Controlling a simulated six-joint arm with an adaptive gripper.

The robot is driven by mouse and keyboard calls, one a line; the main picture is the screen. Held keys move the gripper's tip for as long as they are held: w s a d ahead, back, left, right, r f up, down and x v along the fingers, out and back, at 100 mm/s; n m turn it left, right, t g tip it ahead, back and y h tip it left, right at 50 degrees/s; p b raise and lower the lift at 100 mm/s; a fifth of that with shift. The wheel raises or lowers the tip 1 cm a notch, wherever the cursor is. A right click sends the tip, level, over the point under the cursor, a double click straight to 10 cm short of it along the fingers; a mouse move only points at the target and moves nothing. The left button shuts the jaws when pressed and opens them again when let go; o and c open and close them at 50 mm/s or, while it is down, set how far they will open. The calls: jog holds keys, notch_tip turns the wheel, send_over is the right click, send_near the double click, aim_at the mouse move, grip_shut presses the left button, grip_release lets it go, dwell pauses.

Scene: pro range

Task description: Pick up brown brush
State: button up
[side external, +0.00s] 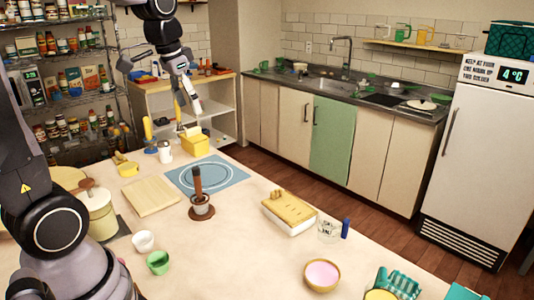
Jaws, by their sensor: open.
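A brown upright handle (197,180), which looks like the brown brush, stands in a small dark-rimmed cup (201,208) on a brown base near the middle of the table. Its lower end is hidden inside the cup, so I cannot tell whether it has bristles. My gripper (188,108) hangs pointing down, open, above the far edge of the table near a yellow box (194,147). It is behind and above the brown handle, well apart from it. I see nothing held between the fingers.
A blue mat (228,174) and a wooden board (151,197) lie around the cup. A white cup (143,241), a green cup (158,263), a wooden-topped box (289,209) and a pink-filled bowl (322,275) stand nearer. The table's front middle is clear.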

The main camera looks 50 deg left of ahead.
jog(key=w+a+f+g, duration=0.1)
jog(key=w+a+f, duration=0.4)
jog(key=w+a, duration=0.15)
jog(key=g, duration=0.2)
send_over(195, 168)
notch_tip(195, 168, down, 10)
jog(key=shift+h, duration=0.4)
jog(key=f, duration=0.7)
jog(key=shift+w+d+f, duration=0.2)
jog(key=shift+w+f, duration=0.05)
jog(key=shift+f, duration=0.15)
jog(key=shift+s+a+f, duration=0.1)
jog(key=shift+s+f, duration=0.05)
jog(key=shift+f, duration=1.45)
jog(key=shift+s+f, duration=0.1)
jog(key=shift+f, duration=1.45)
grip_shut()
